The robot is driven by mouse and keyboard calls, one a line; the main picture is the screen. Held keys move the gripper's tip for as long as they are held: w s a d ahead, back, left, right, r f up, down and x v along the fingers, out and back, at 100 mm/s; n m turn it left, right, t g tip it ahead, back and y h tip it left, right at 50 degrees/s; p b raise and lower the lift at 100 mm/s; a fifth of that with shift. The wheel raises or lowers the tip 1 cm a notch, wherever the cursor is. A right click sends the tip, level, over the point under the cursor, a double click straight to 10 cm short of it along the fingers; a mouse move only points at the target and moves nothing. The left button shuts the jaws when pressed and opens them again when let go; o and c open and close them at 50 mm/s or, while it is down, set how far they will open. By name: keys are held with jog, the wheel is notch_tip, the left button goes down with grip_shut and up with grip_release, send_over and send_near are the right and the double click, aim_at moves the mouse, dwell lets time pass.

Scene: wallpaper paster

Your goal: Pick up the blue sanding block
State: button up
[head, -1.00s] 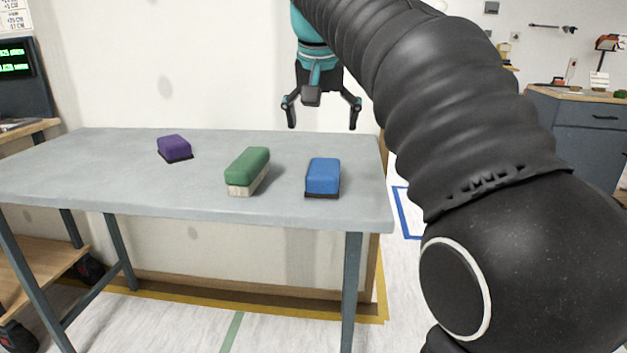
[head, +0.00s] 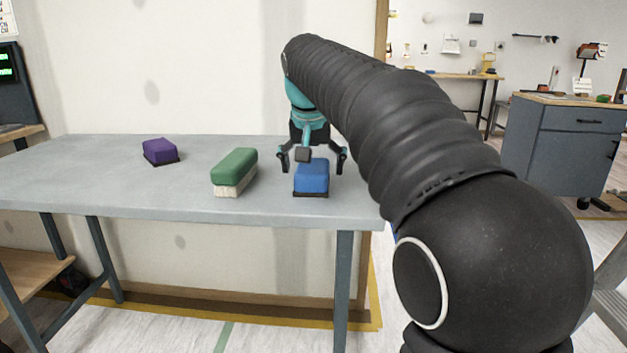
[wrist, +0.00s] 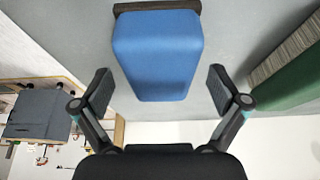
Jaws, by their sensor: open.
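The blue sanding block (head: 311,180) has a dark base and lies on the grey table (head: 120,192) near its right end. It also shows in the wrist view (wrist: 157,55), large and partly between the finger lines. My gripper (head: 312,167) is open, low over the table at the block's far side. I cannot tell how far the fingertips are above the tabletop.
A green block (head: 234,171) with a pale base lies left of the blue one; its side shows at the right in the wrist view (wrist: 295,80). A purple block (head: 160,151) lies farther left. The table is bare between them. A cabinet (head: 565,145) stands far right.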

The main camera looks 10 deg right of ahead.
jog(key=shift+w+d+f, duration=0.1)
jog(key=shift+w+f, duration=0.1)
jog(key=shift+f, duration=0.4)
jog(key=shift+f, duration=0.25)
jog(key=shift+c, duration=0.3)
jog(key=c, duration=1.4)
jog(key=shift+r, duration=0.1)
notch_tip(320, 180, up, 4)
jog(key=shift+r+p, duration=0.1)
jog(key=shift+p, duration=0.7)
jog(key=s+d+r, duration=0.2)
jog(key=d, duration=0.1)
jog(key=s+d+r+p, duration=0.1)
jog(key=s+d+r, duration=0.1)
jog(key=d, duration=0.1)
jog(key=s+d+r, duration=0.2)
jog(key=d+r, duration=0.1)
jog(key=d, duration=0.1)
jog(key=shift+r+p, duration=0.1)
jog(key=shift+p, duration=0.25)
